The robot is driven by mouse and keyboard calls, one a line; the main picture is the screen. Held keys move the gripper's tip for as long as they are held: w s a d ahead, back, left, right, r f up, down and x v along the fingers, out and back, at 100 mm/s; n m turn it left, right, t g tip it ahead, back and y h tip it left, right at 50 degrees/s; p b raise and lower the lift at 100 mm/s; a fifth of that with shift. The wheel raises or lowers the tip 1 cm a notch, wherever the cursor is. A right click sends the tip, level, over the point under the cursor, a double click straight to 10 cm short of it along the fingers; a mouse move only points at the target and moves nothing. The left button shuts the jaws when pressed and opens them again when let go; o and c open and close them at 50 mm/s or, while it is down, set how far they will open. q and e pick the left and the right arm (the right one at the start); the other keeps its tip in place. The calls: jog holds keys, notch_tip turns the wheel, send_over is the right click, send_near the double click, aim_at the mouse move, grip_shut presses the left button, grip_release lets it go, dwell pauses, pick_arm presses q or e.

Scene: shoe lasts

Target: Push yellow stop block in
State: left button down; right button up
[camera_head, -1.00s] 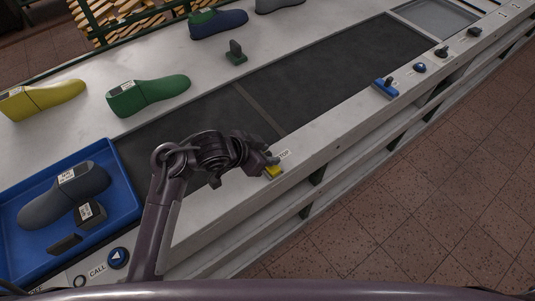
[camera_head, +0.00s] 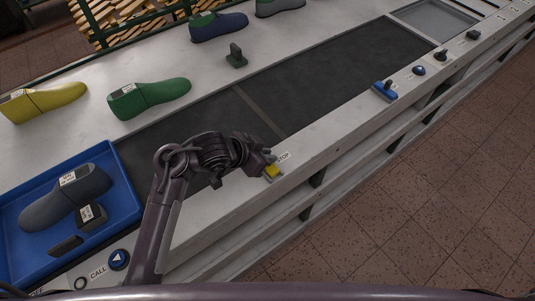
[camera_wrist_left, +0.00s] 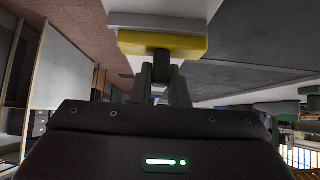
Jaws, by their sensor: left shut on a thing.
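The yellow stop block (camera_head: 272,171) sits on the front rail of the bench, beside a label reading STOP. It also shows in the left wrist view as a yellow bar (camera_wrist_left: 162,44) on a grey base, with a dark grip piece on its near side. My left gripper (camera_head: 264,163) is at the block. Its fingers (camera_wrist_left: 161,84) are shut on the dark grip of the block. My right gripper is in neither view.
A dark belt (camera_head: 330,75) runs beside the rail. A blue tray (camera_head: 132,190) with a grey last stands at the left. Green (camera_head: 150,97) and yellow (camera_head: 42,101) lasts lie on the bench top. A blue block (camera_head: 385,90) sits farther along the rail.

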pick_arm(q)
jog(key=w+a+p, duration=0.1)
jog(key=w, duration=0.1)
jog(key=w+a+p, duration=0.1)
jog(key=w+a, duration=0.1)
jog(key=shift+r, duration=0.1)
jog(key=c, duration=1.4)
grip_release()
jog(key=shift+s+a+r, duration=0.15)
jog(key=shift+a+r, duration=0.05)
jog(key=shift+r, duration=0.05)
jog(key=v, duration=0.7)
jog(key=shift+p, duration=0.3)
